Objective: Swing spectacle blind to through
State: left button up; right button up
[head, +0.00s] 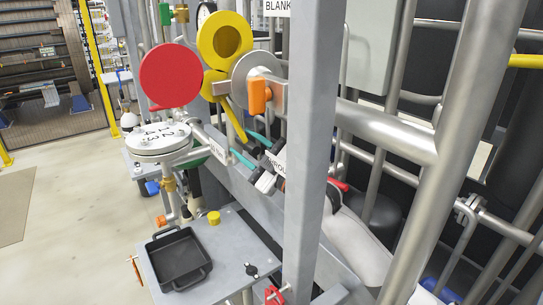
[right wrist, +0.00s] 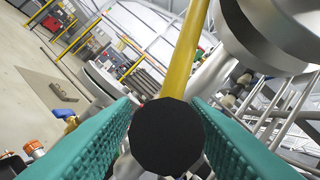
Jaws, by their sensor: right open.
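The spectacle blind shows a solid red disc (head: 169,76) at left and a yellow ring (head: 210,45) with a hole at upper right. A yellow lever (head: 235,120) slants down from beside the grey flange (head: 243,68). My right gripper (head: 250,148) has teal finger pads and is open at the lever's lower end. The flange hides part of the blind. My left gripper is in neither view.
A grey post (head: 313,150) stands right of the blind, with pipes beyond. A black tray (head: 178,258) sits on a grey shelf below. Open floor lies left.

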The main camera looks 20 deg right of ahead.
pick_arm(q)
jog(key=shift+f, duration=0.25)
pick_arm(e)
jog(key=s+d, duration=0.8)
jog(key=s, duration=0.3)
jog(key=shift+s+f, duration=0.3)
jog(key=shift+c, duration=0.3)
